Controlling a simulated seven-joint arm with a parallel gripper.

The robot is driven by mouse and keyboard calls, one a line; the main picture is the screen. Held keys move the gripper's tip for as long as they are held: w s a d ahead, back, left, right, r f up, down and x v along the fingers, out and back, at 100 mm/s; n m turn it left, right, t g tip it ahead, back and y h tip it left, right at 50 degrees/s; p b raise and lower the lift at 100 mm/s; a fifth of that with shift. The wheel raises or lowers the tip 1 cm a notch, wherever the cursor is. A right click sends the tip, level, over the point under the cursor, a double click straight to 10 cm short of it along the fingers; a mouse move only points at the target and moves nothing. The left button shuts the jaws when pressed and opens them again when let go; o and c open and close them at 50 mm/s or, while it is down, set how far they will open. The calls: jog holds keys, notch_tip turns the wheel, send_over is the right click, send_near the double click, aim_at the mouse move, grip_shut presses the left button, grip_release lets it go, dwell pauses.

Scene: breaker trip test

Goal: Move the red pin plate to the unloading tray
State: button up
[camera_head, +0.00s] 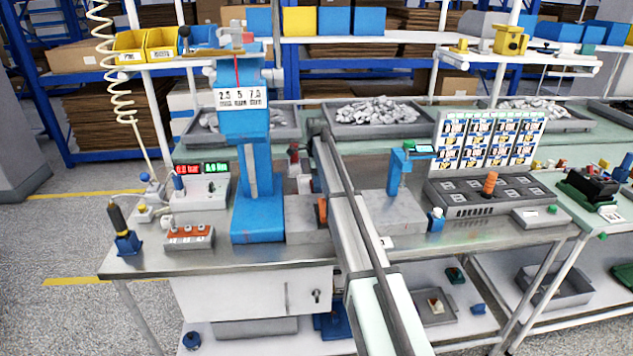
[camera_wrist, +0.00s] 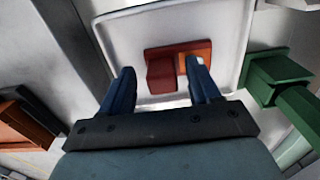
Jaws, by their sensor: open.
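My gripper (camera_wrist: 160,68) is open in the wrist view, its two blue fingers apart. A red plate with a raised block (camera_wrist: 162,75), which looks like the red pin plate, lies in a white, rounded-rim tray (camera_wrist: 117,32). The red block shows between the fingertips, and the right finger covers part of the red piece. I cannot tell whether the fingers touch it. Whether this white tray is the unloading tray is not clear. In the head view I cannot make out the gripper or the red plate for sure.
A green block-like part (camera_wrist: 278,85) stands right of the white tray. An orange part in a dark holder (camera_wrist: 28,120) is at left. The head view shows a blue press (camera_head: 250,150), a small blue stand (camera_head: 397,170), a dark panel (camera_head: 480,195) and parts trays (camera_head: 375,130) behind.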

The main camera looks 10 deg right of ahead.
notch_tip(320, 180, up, 12)
dwell(0.6)
